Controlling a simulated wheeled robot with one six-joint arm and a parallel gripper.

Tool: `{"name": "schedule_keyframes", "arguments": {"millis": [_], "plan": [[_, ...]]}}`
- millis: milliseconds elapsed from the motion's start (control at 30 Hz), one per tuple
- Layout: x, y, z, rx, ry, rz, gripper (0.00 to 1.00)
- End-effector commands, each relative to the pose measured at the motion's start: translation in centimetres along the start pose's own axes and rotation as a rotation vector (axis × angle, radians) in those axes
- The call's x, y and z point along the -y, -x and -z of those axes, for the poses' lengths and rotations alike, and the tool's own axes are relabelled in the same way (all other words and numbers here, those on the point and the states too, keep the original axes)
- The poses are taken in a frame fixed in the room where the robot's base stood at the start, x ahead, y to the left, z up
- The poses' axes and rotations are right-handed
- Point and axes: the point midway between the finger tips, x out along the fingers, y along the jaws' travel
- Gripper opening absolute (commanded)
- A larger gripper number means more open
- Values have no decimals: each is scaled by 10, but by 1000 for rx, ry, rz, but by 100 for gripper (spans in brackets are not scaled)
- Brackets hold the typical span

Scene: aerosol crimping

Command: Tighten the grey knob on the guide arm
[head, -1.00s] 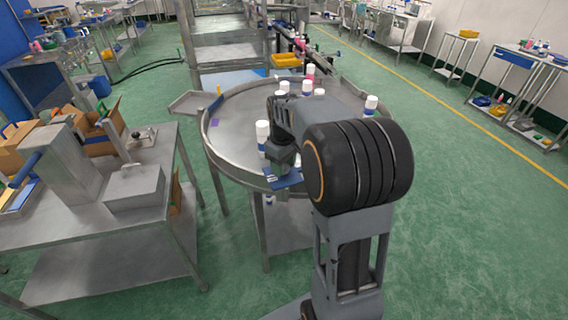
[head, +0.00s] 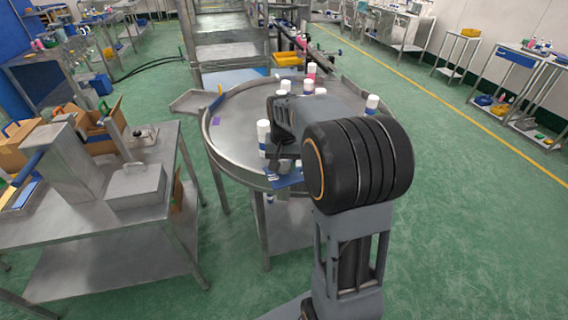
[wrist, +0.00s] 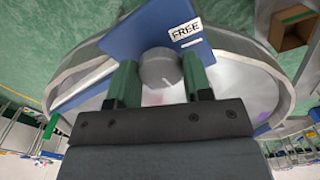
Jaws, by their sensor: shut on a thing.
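In the wrist view a round grey knob (wrist: 160,68) with a pale index line sits between the two green fingers of my gripper (wrist: 158,80). The gripper is shut on the knob. A blue plate (wrist: 135,35) lies behind the knob and bears a white label reading FREE. In the head view the blue plate (head: 287,180) shows at the near rim of the round steel table (head: 228,135). My arm hides the knob and most of the gripper there.
White-capped bottles (head: 263,135) stand on the round table close to my arm. A steel bench (head: 150,215) with a grey box (head: 136,186) and cardboard cartons (head: 95,140) stands at the left. Green floor is open at the right.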

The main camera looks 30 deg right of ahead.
Motion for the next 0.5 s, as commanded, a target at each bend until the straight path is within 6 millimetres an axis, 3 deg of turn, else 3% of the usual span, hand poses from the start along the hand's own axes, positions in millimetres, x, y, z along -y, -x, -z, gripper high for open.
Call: {"name": "schedule_keyframes", "arguments": {"millis": [500], "plan": [[1,1,0,-3,-168,0,22]]}}
